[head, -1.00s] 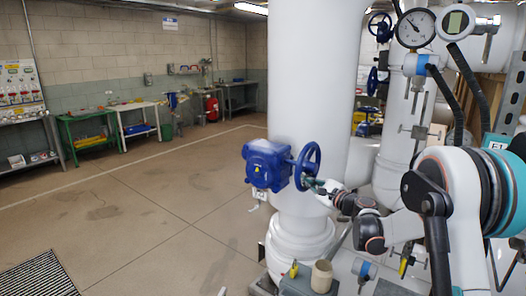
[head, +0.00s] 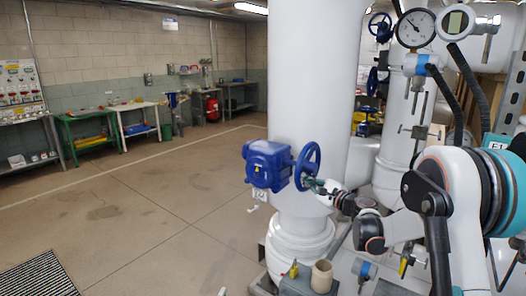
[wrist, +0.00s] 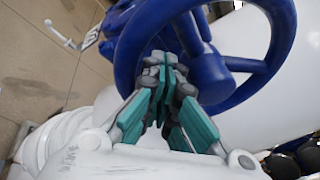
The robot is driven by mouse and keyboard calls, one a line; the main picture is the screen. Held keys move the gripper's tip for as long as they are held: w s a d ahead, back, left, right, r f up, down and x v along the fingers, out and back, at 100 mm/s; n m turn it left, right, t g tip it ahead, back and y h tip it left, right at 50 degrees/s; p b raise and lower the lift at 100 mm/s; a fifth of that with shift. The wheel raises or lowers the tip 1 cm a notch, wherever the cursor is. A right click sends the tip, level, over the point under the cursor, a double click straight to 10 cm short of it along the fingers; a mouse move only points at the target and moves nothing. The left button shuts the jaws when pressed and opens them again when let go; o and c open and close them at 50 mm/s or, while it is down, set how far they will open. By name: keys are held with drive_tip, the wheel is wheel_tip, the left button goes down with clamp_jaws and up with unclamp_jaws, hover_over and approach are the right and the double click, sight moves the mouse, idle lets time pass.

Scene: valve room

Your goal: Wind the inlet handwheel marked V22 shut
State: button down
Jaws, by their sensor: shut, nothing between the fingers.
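The blue handwheel (head: 308,166) stands upright on the right side of a blue gearbox (head: 268,165), in front of a thick white pipe. A small white tag (head: 260,194) hangs under the gearbox; its lettering is too small to read surely. My gripper (head: 316,186) is at the wheel's lower right. In the wrist view the handwheel (wrist: 280,55) fills the top, with its rim and spokes around an opening. My gripper's teal fingertips (wrist: 164,72) are together, overlapping that opening beside the hub and spokes. Nothing shows between them. Whether they touch the wheel I cannot tell.
The thick white pipe (head: 308,80) rises right behind the wheel. Gauges (head: 416,28) and black hoses are at the upper right. A grey box with a beige cup (head: 321,276) stands below the wheel. The floor at left is open, with benches (head: 90,130) far back.

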drive_tip(key=shift+s+a+r, duration=0.35)
drive_tip(key=shift+s+r, duration=0.15)
drive_tip(key=shift+r, duration=0.1)
drive_tip(key=shift+s+a+r+p, duration=0.25)
drive_tip(key=shift+s+r+p, duration=0.1)
drive_tip(key=shift+r+p, duration=0.35)
drive_tip(key=shift+a+r+p, duration=0.1)
drive_tip(key=shift+r+p, duration=0.25)
drive_tip(key=shift+r, duration=0.55)
